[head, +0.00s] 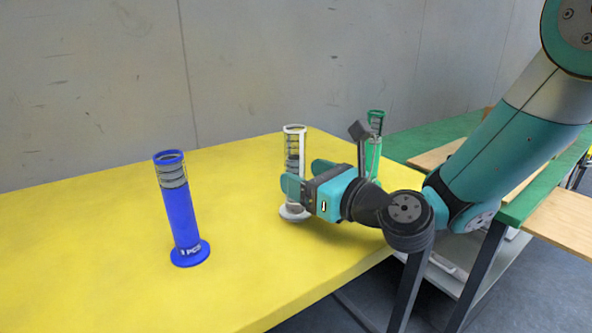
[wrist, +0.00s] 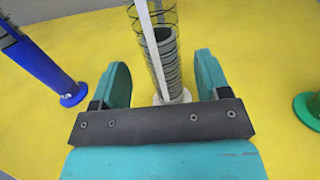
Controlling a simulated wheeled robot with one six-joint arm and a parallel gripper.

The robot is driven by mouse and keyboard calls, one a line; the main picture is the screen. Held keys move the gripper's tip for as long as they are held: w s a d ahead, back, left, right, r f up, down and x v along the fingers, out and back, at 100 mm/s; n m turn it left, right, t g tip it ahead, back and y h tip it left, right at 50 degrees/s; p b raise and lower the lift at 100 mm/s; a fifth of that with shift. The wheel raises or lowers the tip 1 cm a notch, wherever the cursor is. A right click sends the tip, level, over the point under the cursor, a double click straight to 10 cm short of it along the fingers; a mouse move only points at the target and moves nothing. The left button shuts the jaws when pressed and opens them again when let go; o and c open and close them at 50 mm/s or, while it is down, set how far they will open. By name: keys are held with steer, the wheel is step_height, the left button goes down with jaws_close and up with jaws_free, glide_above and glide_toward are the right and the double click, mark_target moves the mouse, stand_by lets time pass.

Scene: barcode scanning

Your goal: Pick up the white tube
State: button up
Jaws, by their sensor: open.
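The white tube (head: 294,150) stands upright on the yellow table (head: 240,275), with a round white base and a wire-like, see-through upper part. My gripper (head: 305,180) is at the tube, its fingers level with the tube's lower half and hiding part of it. In the wrist view the white tube (wrist: 160,50) rises ahead of and between the two teal fingers of my open gripper (wrist: 160,80). Gaps show between the tube and each finger.
A blue tube (head: 180,210) stands on the left, also in the wrist view (wrist: 40,60). A green tube (head: 374,150) stands behind my gripper on the right; its base (wrist: 308,106) shows in the wrist view. A grey wall (head: 90,90) runs behind. The table's front left is clear.

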mark_target(290, 164)
steer(key=p+x, duration=0.2)
steer(key=x, duration=0.1)
steer(key=p+x, duration=0.1)
steer(key=shift+w+a+r+p, duration=0.15)
steer(key=shift+w+r+p, duration=0.15)
steer(key=shift+r, duration=0.1)
steer(key=shift+w+a+f, duration=0.15)
steer(key=shift+w+a, duration=0.05)
jaws_close()
step_height(290, 164, up, 20)
steer(key=p, duration=0.9)
